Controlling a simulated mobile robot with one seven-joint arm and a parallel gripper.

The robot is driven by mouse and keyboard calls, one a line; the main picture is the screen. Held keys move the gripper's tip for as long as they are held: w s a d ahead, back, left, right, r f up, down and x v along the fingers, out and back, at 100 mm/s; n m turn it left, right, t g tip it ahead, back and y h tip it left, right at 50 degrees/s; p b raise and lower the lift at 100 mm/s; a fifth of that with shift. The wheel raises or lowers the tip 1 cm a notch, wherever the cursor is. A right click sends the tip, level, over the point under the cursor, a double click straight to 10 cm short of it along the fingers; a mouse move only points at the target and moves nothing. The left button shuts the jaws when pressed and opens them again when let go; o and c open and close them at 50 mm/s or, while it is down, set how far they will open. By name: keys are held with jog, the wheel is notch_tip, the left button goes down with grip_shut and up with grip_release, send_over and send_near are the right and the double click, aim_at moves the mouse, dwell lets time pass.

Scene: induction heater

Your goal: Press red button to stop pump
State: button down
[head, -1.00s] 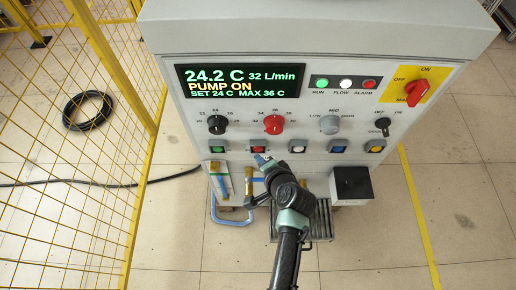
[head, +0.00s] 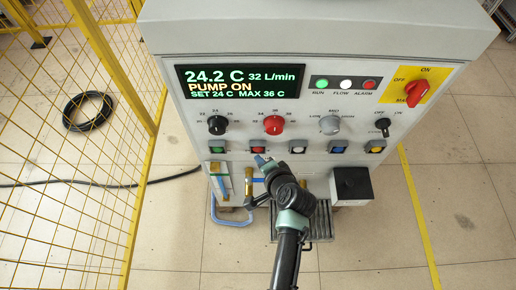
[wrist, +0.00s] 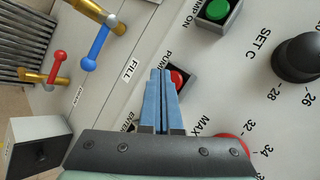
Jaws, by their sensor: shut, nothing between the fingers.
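The red button (head: 258,150) is in the lower row of square buttons on the panel, between a green and a white one. In the wrist view the red button (wrist: 178,78) sits in its dark square frame, partly hidden behind my fingertips. My gripper (head: 261,161) is at the panel, just below the red button; it also shows in the wrist view (wrist: 161,74) with its blue fingers shut and empty. The tips overlap the button's edge in the picture; I cannot tell whether they touch it. The display (head: 240,82) reads "PUMP ON", 24.2 C and 32 L/min.
The green button (wrist: 217,9) lies beside the red one. A red knob (head: 274,125) and a black knob (head: 217,125) are above. Brass valves with a blue handle (wrist: 96,48) and a red handle (wrist: 60,58) are below. A yellow fence (head: 75,170) stands at the left.

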jog(key=shift+w, duration=0.15)
dwell(0.7)
jog(key=shift+w, duration=0.3)
jog(key=shift+w+b, duration=0.35)
jog(key=shift+w, duration=0.15)
dwell(0.6)
jog(key=shift+s, duration=0.2)
jog(key=shift+s+p, duration=0.55)
jog(key=shift+s, duration=0.15)
jog(key=shift+s+p, duration=1.15)
jog(key=shift+s, duration=1.35)
